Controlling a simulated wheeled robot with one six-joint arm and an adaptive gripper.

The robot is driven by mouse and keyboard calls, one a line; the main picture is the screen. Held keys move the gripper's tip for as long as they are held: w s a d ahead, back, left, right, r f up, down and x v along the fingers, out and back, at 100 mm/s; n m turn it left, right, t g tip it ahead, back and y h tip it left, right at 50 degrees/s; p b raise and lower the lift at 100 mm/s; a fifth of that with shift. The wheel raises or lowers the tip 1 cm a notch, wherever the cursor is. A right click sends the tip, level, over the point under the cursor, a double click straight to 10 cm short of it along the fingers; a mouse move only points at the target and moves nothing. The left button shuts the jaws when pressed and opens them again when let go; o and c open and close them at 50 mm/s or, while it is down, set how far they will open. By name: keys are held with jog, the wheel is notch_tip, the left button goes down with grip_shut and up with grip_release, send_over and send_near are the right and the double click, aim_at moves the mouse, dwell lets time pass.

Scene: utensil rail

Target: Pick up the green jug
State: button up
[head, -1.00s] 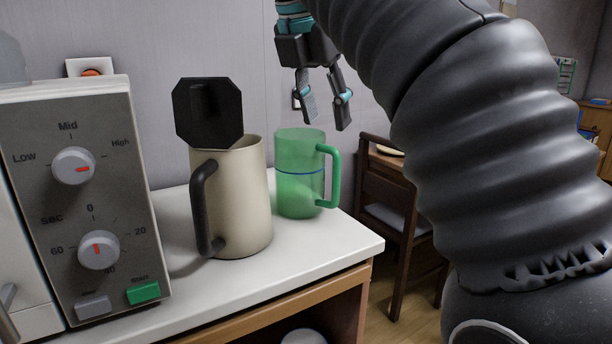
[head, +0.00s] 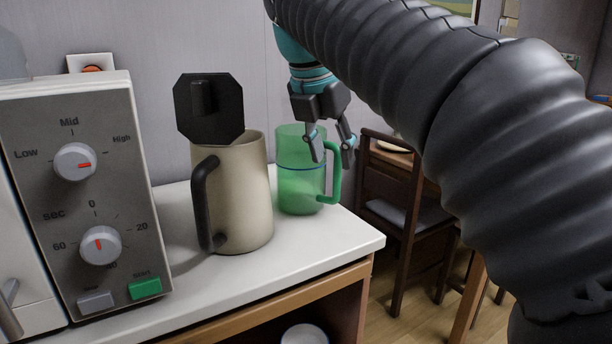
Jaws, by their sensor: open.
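The green jug (head: 297,186) is translucent and stands upright on the white counter, near its back right corner. Its green handle (head: 335,178) faces right. A blue line runs round its body. My gripper (head: 332,158) is open and points down, with its fingertips in front of the jug's upper right part and near the top of the handle. One finger hides part of the jug's rim. I cannot tell whether the fingers touch the jug or are apart from it.
A beige pitcher (head: 244,205) with a raised black lid stands just left of the jug. A microwave (head: 75,215) fills the left. The counter's front edge (head: 300,287) is near. A dark wooden chair (head: 398,225) stands beyond the counter at right.

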aim_at(336, 166)
jog(key=x, duration=0.5)
jog(key=shift+d+b, duration=0.1)
jog(key=shift+b, duration=0.25)
grip_shut()
